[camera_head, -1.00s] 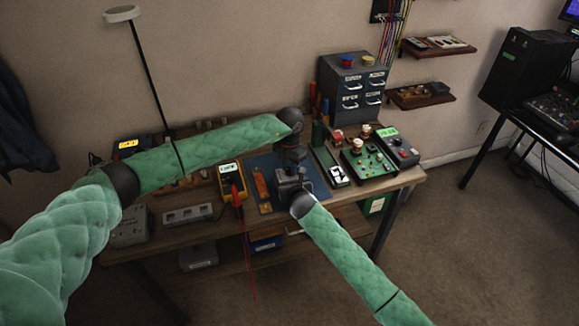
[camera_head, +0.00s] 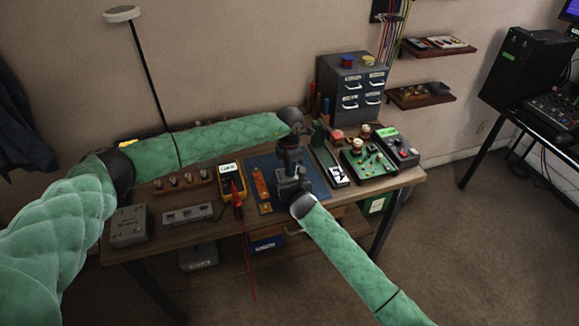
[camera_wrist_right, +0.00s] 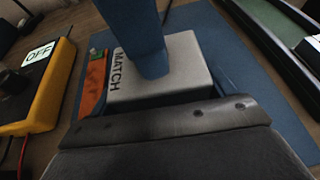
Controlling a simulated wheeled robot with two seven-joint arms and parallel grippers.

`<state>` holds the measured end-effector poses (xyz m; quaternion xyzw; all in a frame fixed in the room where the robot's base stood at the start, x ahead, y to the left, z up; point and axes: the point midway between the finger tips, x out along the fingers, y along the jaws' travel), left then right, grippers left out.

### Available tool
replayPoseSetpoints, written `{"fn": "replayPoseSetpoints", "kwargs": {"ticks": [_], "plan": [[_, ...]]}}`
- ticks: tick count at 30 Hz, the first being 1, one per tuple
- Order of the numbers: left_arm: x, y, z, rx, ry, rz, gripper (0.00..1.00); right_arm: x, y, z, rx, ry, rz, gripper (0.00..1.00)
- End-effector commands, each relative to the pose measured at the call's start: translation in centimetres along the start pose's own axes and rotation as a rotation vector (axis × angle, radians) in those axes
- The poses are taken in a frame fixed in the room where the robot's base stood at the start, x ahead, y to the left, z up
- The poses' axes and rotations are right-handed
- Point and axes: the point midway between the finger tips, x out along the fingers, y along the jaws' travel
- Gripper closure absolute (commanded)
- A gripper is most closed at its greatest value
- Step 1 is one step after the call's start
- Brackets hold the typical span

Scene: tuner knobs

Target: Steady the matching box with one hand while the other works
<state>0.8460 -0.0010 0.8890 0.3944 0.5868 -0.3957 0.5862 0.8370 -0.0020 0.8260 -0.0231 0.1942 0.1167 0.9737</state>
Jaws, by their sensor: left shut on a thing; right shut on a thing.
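The matching box (camera_wrist_right: 190,62) is a pale grey box lettered MATCH. It sits on the blue mat (camera_head: 318,178). In the head view it shows small and dark between my two grippers (camera_head: 289,186). My left gripper (camera_head: 290,171) comes down from above and is shut at the top of the box; the knob there is hidden. A blue upright part (camera_wrist_right: 148,35) stands over the box top in the wrist view. My right gripper (camera_head: 297,194) is at the near side, shut on the box. Its dark body (camera_wrist_right: 170,125) fills the bottom of the wrist view.
A yellow meter (camera_wrist_right: 40,90) reading OFF lies left of the mat, with red leads hanging. An orange strip (camera_head: 261,190) lies beside the box. A green circuit board (camera_head: 368,160) is at right. Grey drawers (camera_head: 350,88) stand behind. A grey box (camera_head: 129,225) sits at left.

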Motion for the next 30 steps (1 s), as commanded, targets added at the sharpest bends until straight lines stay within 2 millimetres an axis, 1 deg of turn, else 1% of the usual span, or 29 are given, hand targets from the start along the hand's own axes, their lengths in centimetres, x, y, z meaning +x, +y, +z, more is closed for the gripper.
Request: {"fn": "replayPoseSetpoints", "kwargs": {"ticks": [1,8,9,11,12,20,23,26,30], "plan": [[-0.1,0.3,-0.2,-0.003,0.001,0.004,0.97,0.0,-0.1,-0.1,0.000,0.001,-0.001,0.48],[-0.1,0.4,-0.2,-0.004,0.002,0.004,0.97,0.0,-0.1,-0.1,0.000,0.001,-0.001,0.48],[-0.1,0.4,-0.2,-0.004,0.002,0.004,0.72,0.0,-0.1,-0.1,0.000,0.001,-0.001,0.48],[0.0,0.4,-0.2,-0.004,0.002,0.004,0.60,0.0,-0.1,-0.1,0.000,0.001,-0.001,0.48],[0.0,0.3,-0.2,-0.004,0.002,0.004,0.53,0.0,-0.1,-0.1,0.000,0.001,-0.001,0.48],[0.0,0.2,-0.1,-0.002,0.001,0.002,0.52,0.0,0.0,-0.1,0.000,0.001,-0.001,0.48],[-0.3,0.2,-0.1,-0.002,0.001,0.002,0.52,0.0,0.0,-0.1,0.000,0.001,0.000,0.48],[-1.2,0.2,-0.1,-0.002,0.001,0.002,0.52,0.0,0.0,-0.1,0.000,0.001,0.000,0.48],[-3.6,0.3,-0.1,-0.002,-0.001,0.005,0.52,0.0,0.0,-0.1,0.000,0.001,0.000,0.48]]}}
